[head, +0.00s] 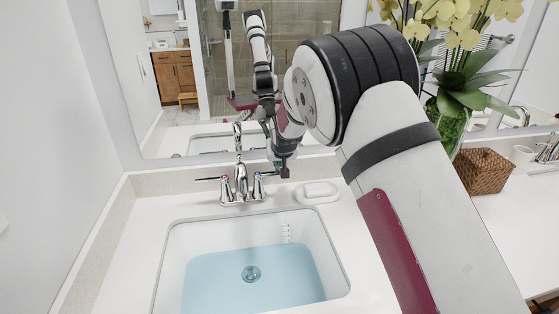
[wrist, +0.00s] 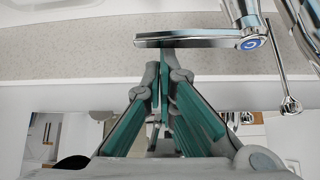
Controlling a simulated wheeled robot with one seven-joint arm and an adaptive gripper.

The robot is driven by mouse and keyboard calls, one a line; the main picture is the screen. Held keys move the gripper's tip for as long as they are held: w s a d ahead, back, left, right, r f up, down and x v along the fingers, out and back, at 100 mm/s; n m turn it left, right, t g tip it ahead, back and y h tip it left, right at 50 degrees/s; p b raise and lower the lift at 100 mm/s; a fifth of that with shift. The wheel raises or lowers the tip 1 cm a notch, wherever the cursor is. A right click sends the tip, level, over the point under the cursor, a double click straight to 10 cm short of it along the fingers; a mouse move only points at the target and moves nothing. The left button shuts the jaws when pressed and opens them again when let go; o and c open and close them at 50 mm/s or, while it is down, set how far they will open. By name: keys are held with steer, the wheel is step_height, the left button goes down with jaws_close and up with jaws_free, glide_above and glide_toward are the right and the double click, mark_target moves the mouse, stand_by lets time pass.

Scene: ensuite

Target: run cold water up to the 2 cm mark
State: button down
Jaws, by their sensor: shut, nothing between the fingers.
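The white sink basin (head: 325,262) holds pale blue water (head: 215,280) over its floor. A small marked scale (head: 287,232) is on its back wall, with the waterline close to its lower end. I cannot read its figures. The chrome faucet (head: 241,183) stands behind the basin; I see no clear stream from its spout. The cold handle (head: 258,186) has a blue cap marked C (wrist: 250,43), and its lever (wrist: 190,42) sticks out sideways. My gripper (head: 284,172) is shut and empty, its fingertips (wrist: 164,62) at the lever's outer part; I cannot tell whether they touch.
The hot handle (head: 226,189), with a red mark, is left of the spout, its lever pointing left. A white soap dish (head: 317,191) sits right of the faucet. A wicker basket (head: 482,171) and flower vase (head: 448,126) stand further right. A mirror (head: 185,100) is behind.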

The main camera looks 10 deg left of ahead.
stand_by(0.3)
steer(key=shift+s+d+m+h+p, duration=0.1)
steer(key=shift+s+m+h+p, duration=0.3)
steer(key=shift+s+m+p, duration=0.25)
steer(key=shift+s+d, duration=0.3)
steer(key=shift+s, duration=0.2)
